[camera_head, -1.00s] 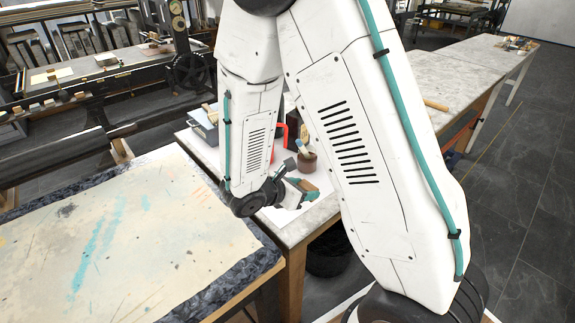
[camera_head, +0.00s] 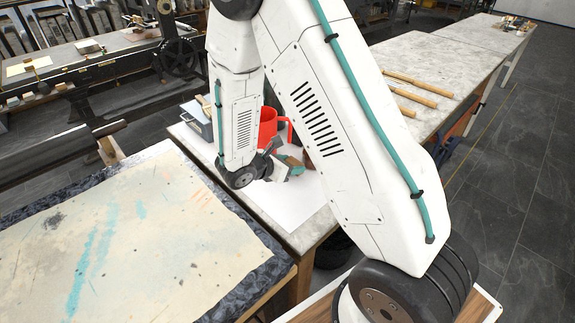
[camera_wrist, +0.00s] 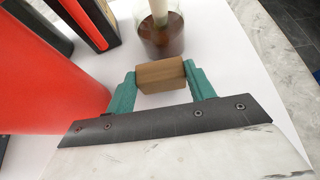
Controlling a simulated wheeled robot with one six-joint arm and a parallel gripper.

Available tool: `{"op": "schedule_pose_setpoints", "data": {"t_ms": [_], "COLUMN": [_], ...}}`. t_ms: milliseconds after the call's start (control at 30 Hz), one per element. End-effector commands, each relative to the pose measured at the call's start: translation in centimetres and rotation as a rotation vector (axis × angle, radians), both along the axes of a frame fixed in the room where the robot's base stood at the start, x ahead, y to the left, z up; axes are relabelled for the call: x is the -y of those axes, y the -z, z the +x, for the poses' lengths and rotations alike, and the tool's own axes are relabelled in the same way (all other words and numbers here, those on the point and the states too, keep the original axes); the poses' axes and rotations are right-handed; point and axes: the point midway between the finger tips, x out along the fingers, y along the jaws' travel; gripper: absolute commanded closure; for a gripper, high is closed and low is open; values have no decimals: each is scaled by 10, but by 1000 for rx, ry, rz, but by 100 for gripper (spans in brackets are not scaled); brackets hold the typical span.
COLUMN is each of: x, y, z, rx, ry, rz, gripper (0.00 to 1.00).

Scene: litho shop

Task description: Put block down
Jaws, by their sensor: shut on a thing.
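A small brown wooden block (camera_wrist: 160,76) is clamped between the two teal fingers of my gripper (camera_wrist: 161,83) in the wrist view. The block lies crosswise between the fingertips. In the head view my gripper (camera_head: 283,168) is over the white sheet (camera_head: 292,207) on the marble-topped table, partly hidden by my arm. The white sheet also shows behind the block in the wrist view (camera_wrist: 222,60). I cannot tell whether the block touches the sheet.
Several wooden rods (camera_head: 418,96) lie farther along the table.

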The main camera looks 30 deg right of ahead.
Motion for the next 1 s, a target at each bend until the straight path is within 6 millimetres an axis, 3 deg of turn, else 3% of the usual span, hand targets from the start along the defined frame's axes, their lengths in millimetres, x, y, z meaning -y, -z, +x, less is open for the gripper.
{"op": "schedule_pose_setpoints", "data": {"t_ms": [100, 433, 467, 533, 900, 1000], "x": [1, 1, 1, 1, 0, -12], "y": [11, 14, 14, 13, 9, 3], "z": [1, 0, 1, 1, 0, -1], "rx": [1, 1, 2, 2, 3, 4], "ry": [0, 0, 1, 1, 1, -2], "rz": [0, 0, 0, 0, 1, 1], "gripper": [69, 69, 44, 25, 25, 25]}}
